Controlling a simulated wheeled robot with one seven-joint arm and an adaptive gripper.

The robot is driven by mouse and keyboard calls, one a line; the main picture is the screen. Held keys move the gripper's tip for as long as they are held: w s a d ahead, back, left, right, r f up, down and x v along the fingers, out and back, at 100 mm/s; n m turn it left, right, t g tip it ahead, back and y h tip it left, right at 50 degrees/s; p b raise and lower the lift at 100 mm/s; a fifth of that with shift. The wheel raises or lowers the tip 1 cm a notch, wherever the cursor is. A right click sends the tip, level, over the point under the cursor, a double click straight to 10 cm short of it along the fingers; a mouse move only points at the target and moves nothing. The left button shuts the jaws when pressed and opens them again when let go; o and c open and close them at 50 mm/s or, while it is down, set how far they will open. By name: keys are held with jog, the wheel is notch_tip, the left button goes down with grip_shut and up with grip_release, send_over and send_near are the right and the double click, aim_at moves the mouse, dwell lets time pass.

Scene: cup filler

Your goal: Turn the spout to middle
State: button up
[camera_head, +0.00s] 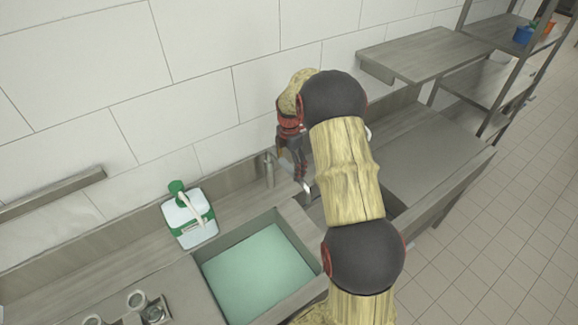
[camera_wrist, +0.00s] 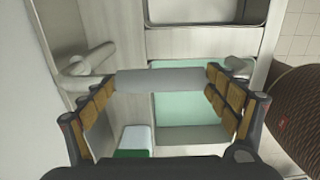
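The metal faucet (camera_head: 269,170) stands behind the sinks, against the wall side. In the wrist view, its base with a lever (camera_wrist: 75,72) is at left, and the pale grey spout (camera_wrist: 160,80) runs to the right, over the near end of the divider and the turquoise-lit basin (camera_wrist: 185,108). My gripper (camera_wrist: 160,88) has its fingers wide apart, one at each side of the picture, with the spout lying across between them. Whether a finger touches the spout I cannot tell. In the head view, my gripper (camera_head: 293,165) is beside the faucet, partly hidden by my arm.
A white and green bottle (camera_head: 190,220) stands left of the faucet and behind the turquoise basin (camera_head: 258,268). A second basin (camera_head: 392,205) is mostly hidden by my arm. A wall shelf (camera_head: 425,55) is at the upper right.

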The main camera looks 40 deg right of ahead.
jog(key=shift+o, duration=1.2)
notch_tip(320, 180, up, 12)
jog(key=shift+f, duration=0.1)
